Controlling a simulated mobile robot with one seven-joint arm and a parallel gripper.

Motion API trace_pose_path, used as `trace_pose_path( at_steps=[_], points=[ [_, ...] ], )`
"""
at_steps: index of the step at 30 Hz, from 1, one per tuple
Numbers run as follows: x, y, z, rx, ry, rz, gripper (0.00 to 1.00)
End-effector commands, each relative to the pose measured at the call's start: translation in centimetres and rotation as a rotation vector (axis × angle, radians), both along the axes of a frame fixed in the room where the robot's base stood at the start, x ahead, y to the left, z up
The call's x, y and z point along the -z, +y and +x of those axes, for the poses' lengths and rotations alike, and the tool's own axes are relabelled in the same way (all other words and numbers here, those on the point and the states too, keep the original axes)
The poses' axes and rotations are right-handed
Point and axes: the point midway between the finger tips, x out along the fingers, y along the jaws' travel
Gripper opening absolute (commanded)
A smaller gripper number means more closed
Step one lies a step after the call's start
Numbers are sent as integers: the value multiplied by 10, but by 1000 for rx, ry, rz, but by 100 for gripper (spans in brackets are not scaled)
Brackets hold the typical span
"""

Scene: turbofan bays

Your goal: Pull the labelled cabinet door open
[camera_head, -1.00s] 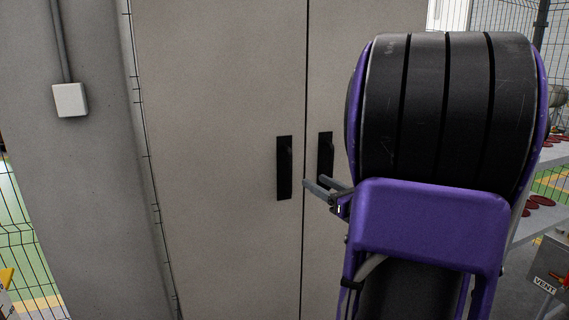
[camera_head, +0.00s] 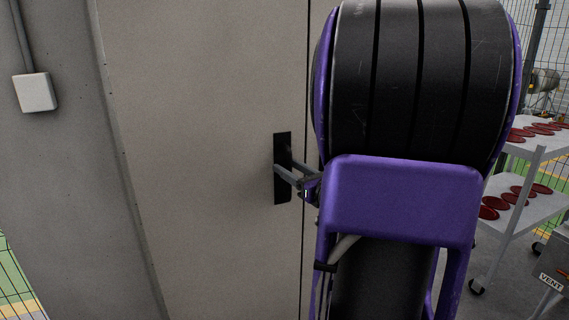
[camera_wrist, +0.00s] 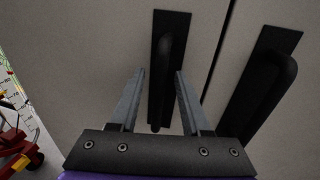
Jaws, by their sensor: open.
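The cabinet has two tall beige doors, both shut, with a dark seam between them. The left door (camera_head: 200,120) carries a black handle on a black plate (camera_head: 282,145). In the wrist view this left handle (camera_wrist: 163,75) stands between the two fingers of my gripper (camera_wrist: 160,85). The right handle (camera_wrist: 262,95) is to the right of the fingers, and my arm hides it in the head view. My gripper (camera_head: 286,174) is open at the left handle; I cannot tell whether a finger touches it. No label is readable on the doors.
A grey wall with a white box (camera_head: 34,92) is left of the cabinet. Wire fencing shows at both sides.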

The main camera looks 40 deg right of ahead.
Motion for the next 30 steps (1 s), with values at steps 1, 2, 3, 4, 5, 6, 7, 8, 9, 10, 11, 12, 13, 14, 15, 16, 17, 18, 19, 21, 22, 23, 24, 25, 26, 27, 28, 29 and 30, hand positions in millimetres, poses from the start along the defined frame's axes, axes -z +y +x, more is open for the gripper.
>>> trace_pose_path(
  at_steps=[1, 2, 3, 4, 5, 6, 7, 8, 9, 10, 11, 12, 13, 14, 15, 16, 17, 18, 19, 21, 22, 23, 24, 25, 26, 27, 28, 29, 30],
  points=[
    [0, 1, 0, 1, 0, 0, 47],
    [0, 1, 0, 1, 0, 0, 47],
    [0, 1, 0, 1, 0, 0, 47],
    [0, 1, 0, 2, 0, 0, 47],
    [0, 1, 0, 2, 0, 1, 47],
    [0, 1, 0, 2, 0, 1, 47],
    [0, 1, 0, 2, 0, 1, 47],
    [0, 1, 0, 2, 0, 0, 47],
    [0, 1, 0, 2, 0, 0, 47],
    [0, 1, 0, 2, 0, 0, 47],
    [0, 1, 0, 2, 0, 0, 47],
    [0, 1, 0, 2, 0, 0, 47],
    [0, 1, 0, 2, 0, 0, 47],
    [0, 1, 0, 2, 0, 0, 42],
    [0, 1, 0, 2, 0, 0, 35],
    [0, 1, 0, 2, 0, 0, 29],
    [0, 1, 0, 2, 0, 0, 24],
    [0, 1, 0, 2, 0, 0, 17],
    [0, 1, 0, 2, 0, 0, 11],
    [0, 1, 0, 2, 0, 0, 0],
    [0, 1, 0, 2, 0, 0, 0],
    [0, 1, 0, 2, 0, 0, 0],
    [0, 1, 0, 2, 0, 0, 0],
    [0, 1, 0, 2, 0, 0, 0],
    [0, 1, 0, 2, 0, 0, 0],
    [0, 1, 0, 2, 0, 0, 0],
    [0, 1, 0, 2, 0, 0, 0],
    [0, 1, 0, 2, 0, 0, 0],
    [0, 1, 0, 2, 0, 0, 0]
  ],
)
